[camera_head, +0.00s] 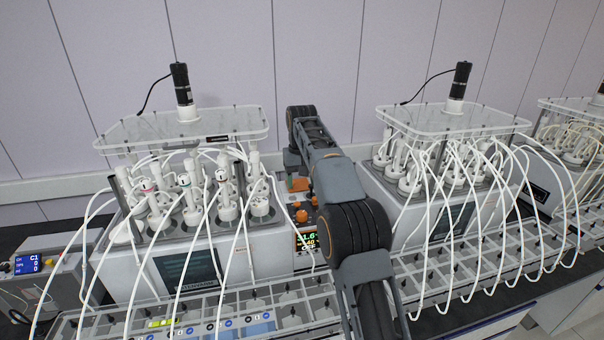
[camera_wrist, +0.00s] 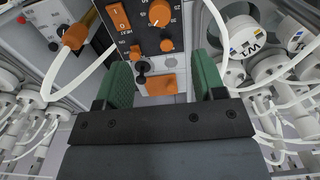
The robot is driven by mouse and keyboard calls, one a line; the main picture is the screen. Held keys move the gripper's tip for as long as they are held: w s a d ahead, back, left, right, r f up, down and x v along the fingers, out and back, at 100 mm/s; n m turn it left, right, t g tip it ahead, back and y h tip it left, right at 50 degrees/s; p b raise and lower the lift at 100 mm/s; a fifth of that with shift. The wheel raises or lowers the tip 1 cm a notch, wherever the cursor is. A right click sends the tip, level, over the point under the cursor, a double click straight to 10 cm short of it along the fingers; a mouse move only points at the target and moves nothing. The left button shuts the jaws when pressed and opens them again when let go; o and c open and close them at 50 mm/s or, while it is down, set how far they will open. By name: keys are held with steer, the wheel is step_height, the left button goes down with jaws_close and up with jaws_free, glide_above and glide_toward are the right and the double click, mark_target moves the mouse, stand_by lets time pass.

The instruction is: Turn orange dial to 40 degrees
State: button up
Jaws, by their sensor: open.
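The orange dial (camera_wrist: 158,14) is a round knob on a dark control panel at the top of the wrist view, ringed by white numbers. Its upper edge is cut off and I cannot read its setting.
An orange switch (camera_wrist: 118,17), a black knob (camera_wrist: 142,68) and an orange block (camera_wrist: 162,83) are near the fingers. White hoses and reactor vessels (camera_wrist: 250,45) crowd both sides. Reactor units (camera_head: 180,240) flank my arm, with tube racks (camera_head: 460,280) in front.

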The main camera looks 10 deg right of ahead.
steer(key=shift+r, duration=0.85)
glide_above(302, 213)
step_height(302, 213, down, 6)
steer(key=shift+f, duration=0.15)
steer(key=s+f+t+b, duration=0.1)
steer(key=s+f+t, duration=0.1)
steer(key=s, duration=1.4)
steer(key=s+f+t+b, duration=0.2)
steer(key=s, duration=1.4)
steer(key=shift+f+t+b, duration=0.2)
steer(key=shift+t+b, duration=0.1)
steer(key=shift+t, duration=0.1)
steer(key=shift+c, duration=0.4)
